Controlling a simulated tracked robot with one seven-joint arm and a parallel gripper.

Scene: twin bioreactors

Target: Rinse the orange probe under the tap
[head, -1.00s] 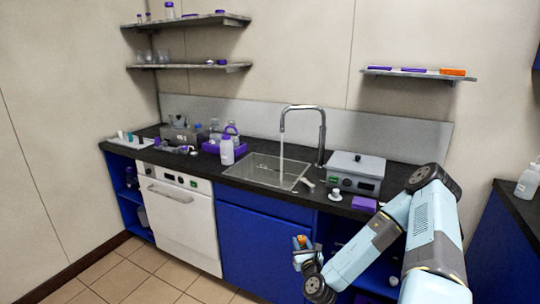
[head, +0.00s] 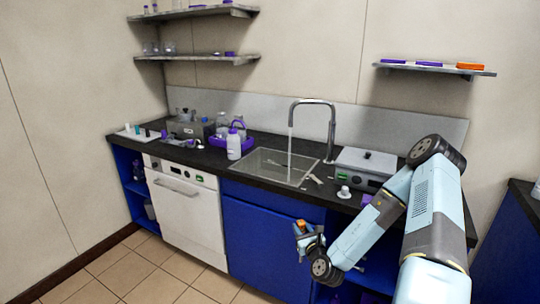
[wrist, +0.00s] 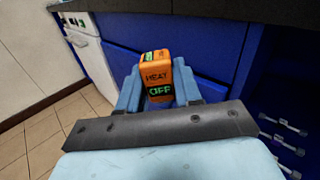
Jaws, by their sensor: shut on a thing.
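The orange probe (wrist: 157,75) is held between the two blue fingers of my gripper (wrist: 158,92) in the wrist view. Its orange body bears dark "HEAT" lettering and a green "OFF" label; its lower end is hidden. In the head view my gripper (head: 310,240) holds the orange probe (head: 301,224) in front of the blue cabinet, below the counter edge. The tap (head: 331,125) arches over the sink (head: 258,163), and a stream of water runs from it into the basin. The probe is apart from the water, to the right and nearer me.
A grey instrument (head: 364,168) stands right of the sink, with a small white item (head: 343,192) before it. A white dishwasher (head: 184,208) is below. The floor (head: 130,272) in front is clear.

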